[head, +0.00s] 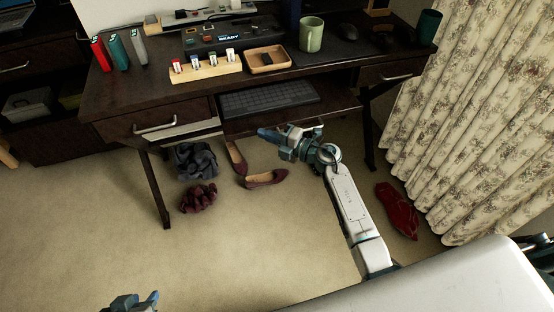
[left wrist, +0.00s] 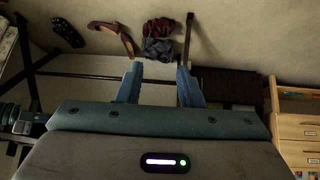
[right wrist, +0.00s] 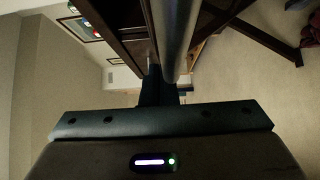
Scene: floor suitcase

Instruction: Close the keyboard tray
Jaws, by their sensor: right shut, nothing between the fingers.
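The keyboard tray (head: 342,103) is slid out under the dark desk (head: 150,92), with a black keyboard (head: 270,97) lying on it. My right gripper (head: 262,133) is shut and empty, just in front of and below the tray's front edge, pointing left. Whether it touches the tray is unclear. In the right wrist view its fingers (right wrist: 160,85) are together, with a grey bar-like edge passing close to them. My left gripper (head: 138,301) is low at the bottom left of the head view, far from the tray. In the left wrist view its fingers (left wrist: 160,80) are apart and empty.
A desk drawer (head: 160,125) left of the tray stands slightly open. Below lie brown shoes (head: 266,180), a grey cloth (head: 196,160), a maroon cloth (head: 197,197) and a red item (head: 397,210). A curtain (head: 480,120) hangs at right. Carpet at left is clear.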

